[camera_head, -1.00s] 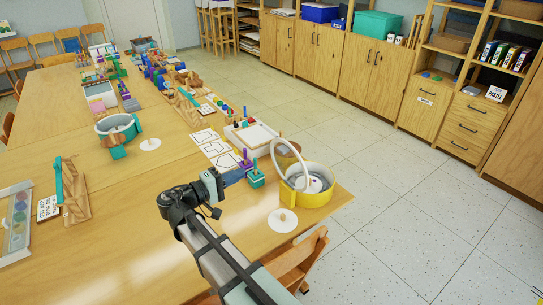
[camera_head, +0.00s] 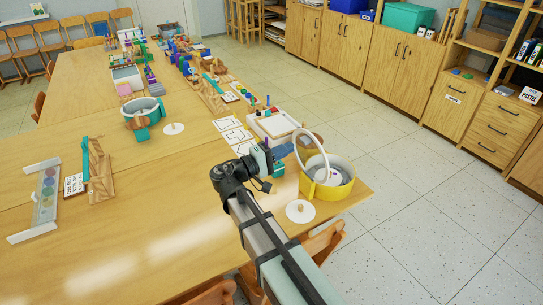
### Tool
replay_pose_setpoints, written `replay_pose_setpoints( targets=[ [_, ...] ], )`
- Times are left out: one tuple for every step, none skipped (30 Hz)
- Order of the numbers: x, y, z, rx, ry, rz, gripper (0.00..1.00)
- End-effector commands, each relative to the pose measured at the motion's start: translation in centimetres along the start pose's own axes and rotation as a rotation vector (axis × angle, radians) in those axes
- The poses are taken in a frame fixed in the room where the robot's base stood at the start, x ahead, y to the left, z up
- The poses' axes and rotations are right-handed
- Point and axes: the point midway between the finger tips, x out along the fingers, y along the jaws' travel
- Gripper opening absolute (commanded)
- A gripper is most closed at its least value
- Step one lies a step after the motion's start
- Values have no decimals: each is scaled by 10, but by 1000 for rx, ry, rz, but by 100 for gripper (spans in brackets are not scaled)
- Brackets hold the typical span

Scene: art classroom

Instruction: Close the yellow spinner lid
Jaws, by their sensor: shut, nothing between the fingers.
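The yellow spinner (camera_head: 318,192) stands on the table's right corner, a round yellow drum with a grey inside. Its lid, a pale ring (camera_head: 296,150), stands raised on edge at the drum's left side, so the drum is open on top. My gripper (camera_head: 287,151) is shut and empty, just left of the raised ring and at about the height of its upper part. I cannot tell whether the fingertips touch the ring. My gripper hides part of the table behind it.
A white disc with a wooden knob (camera_head: 300,211) lies in front of the spinner. A teal block (camera_head: 279,170) is beside my gripper. A white tray (camera_head: 274,124) and maze cards (camera_head: 232,130) lie behind. A chair (camera_head: 318,243) stands at the near table edge.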

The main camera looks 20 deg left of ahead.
Motion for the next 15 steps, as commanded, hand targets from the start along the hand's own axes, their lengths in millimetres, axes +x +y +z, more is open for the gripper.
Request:
replay_pose_setpoints(
  targets=[
    [7, 0, 0, 0, -1, 0, 0],
    [11, 0, 0, 0, -1, 0, 0],
    [15, 0, 0, 0, -2, 0, 0],
    [18, 0, 0, 0, -1, 0, 0],
    [21, 0, 0, 0, -1, 0, 0],
    [23, 0, 0, 0, 0, 0, 0],
    [25, 0, 0, 0, 0, 0, 0],
    [26, 0, 0, 0, 1, 0, 0],
    [28, 0, 0, 0, 1, 0, 0],
    [29, 0, 0, 0, 1, 0, 0],
    [30, 0, 0, 0, 0, 0, 0],
    [30, 0, 0, 0, 0, 0, 0],
    [31, 0, 0, 0, 0, 0, 0],
    [31, 0, 0, 0, 1, 0, 0],
    [31, 0, 0, 0, 1, 0, 0]
  ],
)
